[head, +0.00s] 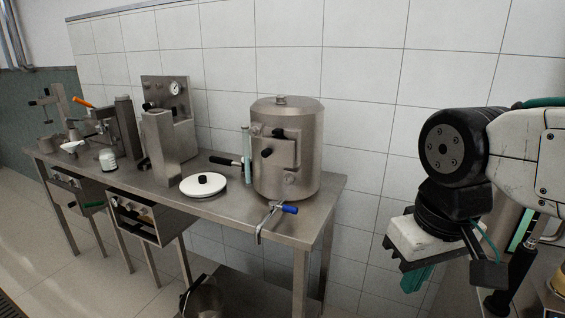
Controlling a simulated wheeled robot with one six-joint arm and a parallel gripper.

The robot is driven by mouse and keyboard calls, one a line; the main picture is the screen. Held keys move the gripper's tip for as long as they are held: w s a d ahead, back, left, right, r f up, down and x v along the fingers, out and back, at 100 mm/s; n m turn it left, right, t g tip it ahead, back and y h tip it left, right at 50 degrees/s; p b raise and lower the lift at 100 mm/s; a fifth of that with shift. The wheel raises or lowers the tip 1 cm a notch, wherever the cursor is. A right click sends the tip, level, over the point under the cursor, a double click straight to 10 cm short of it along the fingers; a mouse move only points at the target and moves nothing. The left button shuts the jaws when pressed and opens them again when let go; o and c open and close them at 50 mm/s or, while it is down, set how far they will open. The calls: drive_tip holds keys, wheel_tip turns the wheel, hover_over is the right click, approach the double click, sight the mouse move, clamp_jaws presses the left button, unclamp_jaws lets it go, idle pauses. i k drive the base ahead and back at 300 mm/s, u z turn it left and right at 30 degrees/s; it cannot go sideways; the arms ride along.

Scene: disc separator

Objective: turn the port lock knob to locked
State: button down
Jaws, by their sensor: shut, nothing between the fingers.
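A steel cylindrical vessel (312,150) with a domed lid stands on the right part of the steel bench. A square plate on its front carries one black knob (267,152) at the left and another black knob (278,133) higher up. I cannot tell which of these is the port lock knob, nor how it is turned. A small round dial (289,178) sits low on the vessel. My gripper (416,280) hangs at the right, apart from the vessel, with its teal fingers shut and empty, pointing down.
The steel bench (228,207) also holds a white disc-shaped lid (204,185), a tall steel box (160,148) and a gauge panel (166,95). A bucket (203,298) stands below. Space between vessel and gripper looks clear.

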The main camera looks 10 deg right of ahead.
sight(255, 131)
drive_tip(key=z, duration=0.1)
drive_tip(key=k, duration=1)
drive_tip(key=u, duration=0.95)
drive_tip(key=i, duration=1.25)
drive_tip(key=z, duration=1)
drive_tip(key=i, duration=0.5)
drive_tip(key=z, duration=0.45)
